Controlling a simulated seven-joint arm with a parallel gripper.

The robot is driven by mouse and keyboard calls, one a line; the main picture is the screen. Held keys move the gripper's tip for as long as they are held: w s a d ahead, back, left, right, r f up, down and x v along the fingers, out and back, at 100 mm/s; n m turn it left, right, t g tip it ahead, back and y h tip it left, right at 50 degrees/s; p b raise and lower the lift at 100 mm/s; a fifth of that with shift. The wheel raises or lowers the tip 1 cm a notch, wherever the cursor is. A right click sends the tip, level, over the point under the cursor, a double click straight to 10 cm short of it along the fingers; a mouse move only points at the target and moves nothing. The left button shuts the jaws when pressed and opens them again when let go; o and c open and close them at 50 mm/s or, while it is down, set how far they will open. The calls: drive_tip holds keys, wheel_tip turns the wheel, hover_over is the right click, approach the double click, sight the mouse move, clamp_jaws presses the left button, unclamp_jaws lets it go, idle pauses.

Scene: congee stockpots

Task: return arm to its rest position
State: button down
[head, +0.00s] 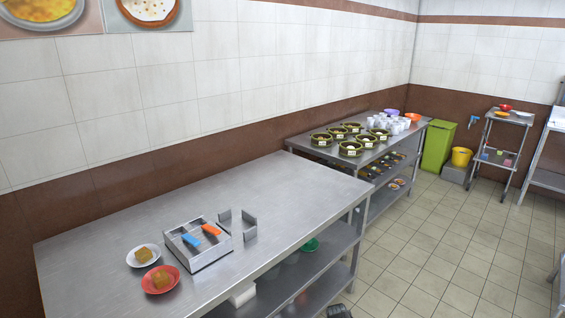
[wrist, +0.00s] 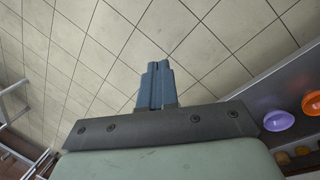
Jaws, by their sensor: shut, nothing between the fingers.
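My gripper (wrist: 156,85) shows in the wrist view with its two blue-grey fingers together and nothing between them. It hangs over the tiled floor (wrist: 90,60), apart from any object. In the head view a small dark shape (head: 338,311) is cut off by the bottom edge; I cannot tell what it is. The rest of my arm is not clearly seen in the head view.
A steel table (head: 120,220) holds a metal tray (head: 210,262), plates with brown food and an upright metal piece (head: 247,226). A farther table (head: 310,150) bears steamers and cups. In the wrist view, purple (wrist: 278,121) and orange (wrist: 312,103) bowls lie right. Floor is clear mid-aisle.

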drive_tip(key=s+a+f+g, duration=0.1)
drive_tip(key=s+g, duration=0.1)
drive_tip(key=s, duration=1)
drive_tip(key=s+a+f+g+y, duration=0.1)
drive_tip(key=s+a+f+g, duration=0.1)
drive_tip(key=s, duration=1.1)
drive_tip(key=s+a+f+g+y, duration=0.1)
drive_tip(key=s+a+f, duration=0.1)
drive_tip(key=s, duration=1)
drive_tip(key=shift+s+a+f+m+g, duration=0.2)
drive_tip(key=shift+s+m+g, duration=0.1)
drive_tip(key=shift+g, duration=0.1)
